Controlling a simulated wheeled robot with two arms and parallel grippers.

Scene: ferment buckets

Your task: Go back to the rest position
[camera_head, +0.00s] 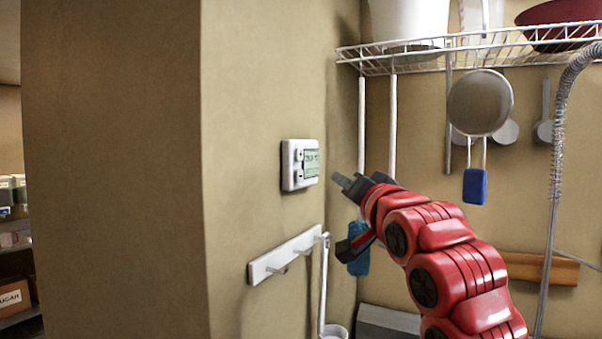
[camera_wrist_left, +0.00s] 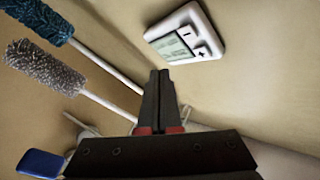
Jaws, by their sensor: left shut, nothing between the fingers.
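My left gripper (camera_head: 340,179) is raised in front of the wall, with its red arm coming up from the lower right. Its fingers are shut with nothing between them, and the closed fingers also show in the left wrist view (camera_wrist_left: 160,88). A white thermostat (camera_head: 291,166) with a small display and plus and minus buttons is on the wall just left of the fingertips. In the left wrist view the thermostat (camera_wrist_left: 208,38) lies ahead of the fingers and to the right, apart from them. My right gripper is not in view.
A white hook rail (camera_head: 268,264) is on the wall below the thermostat. A ribbed hose (camera_head: 556,170) runs down at right. A grey duster (camera_wrist_left: 42,66) and a blue duster (camera_wrist_left: 36,18) hang near the gripper.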

